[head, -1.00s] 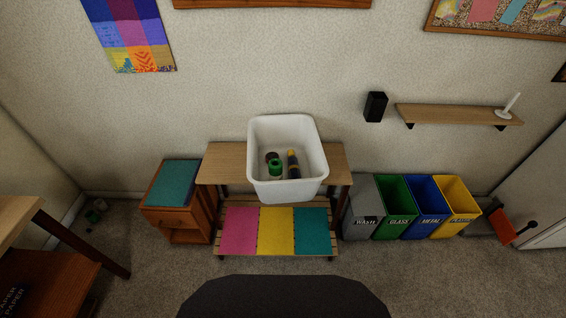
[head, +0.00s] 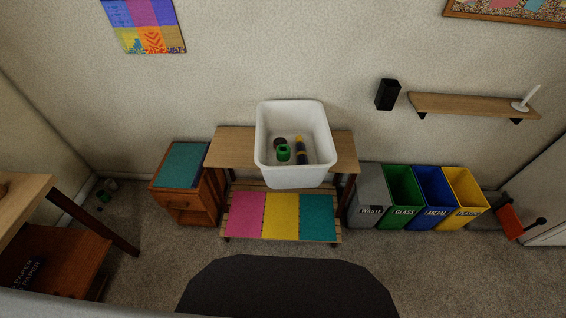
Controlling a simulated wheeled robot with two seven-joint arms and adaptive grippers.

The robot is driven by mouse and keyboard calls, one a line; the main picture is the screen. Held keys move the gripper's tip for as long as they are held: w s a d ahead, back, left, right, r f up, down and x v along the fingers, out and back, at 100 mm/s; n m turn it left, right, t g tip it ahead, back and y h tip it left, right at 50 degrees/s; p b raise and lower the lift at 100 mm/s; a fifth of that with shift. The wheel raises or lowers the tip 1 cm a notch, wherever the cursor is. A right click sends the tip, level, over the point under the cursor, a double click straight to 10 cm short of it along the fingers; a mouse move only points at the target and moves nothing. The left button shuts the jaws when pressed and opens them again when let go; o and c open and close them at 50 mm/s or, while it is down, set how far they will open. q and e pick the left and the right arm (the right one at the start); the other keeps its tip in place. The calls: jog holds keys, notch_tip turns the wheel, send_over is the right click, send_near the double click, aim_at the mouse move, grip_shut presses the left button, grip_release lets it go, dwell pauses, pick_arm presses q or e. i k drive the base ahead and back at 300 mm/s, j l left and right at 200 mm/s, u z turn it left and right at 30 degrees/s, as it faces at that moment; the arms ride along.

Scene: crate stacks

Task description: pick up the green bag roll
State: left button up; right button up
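The green bag roll (head: 284,153) lies inside a white bin (head: 298,177) on a wooden table. A dark round item (head: 280,142) lies just behind it, and a dark item with a yellow end (head: 300,150) lies to its right in the same bin. Neither of my grippers shows in the head view.
The wooden table (head: 232,150) stands against the wall above a slatted shelf with pink, yellow and teal mats (head: 318,217). A wooden cabinet (head: 187,205) is at left, and grey, green, blue and yellow waste bins (head: 403,198) at right. Carpet in front is clear.

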aim_at(283, 160)
jog(key=i+l+u, duration=0.2)
jog(key=l, duration=0.35)
jog(key=i+l+u, duration=0.2)
jog(key=l, duration=0.35)
jog(key=i+l+u, duration=0.2)
jog(key=l, duration=0.4)
jog(key=l+u, duration=0.2)
jog(key=l, duration=0.4)
jog(key=i+l+u, duration=0.2)
jog(key=l, duration=0.4)
jog(key=k, duration=0.1)
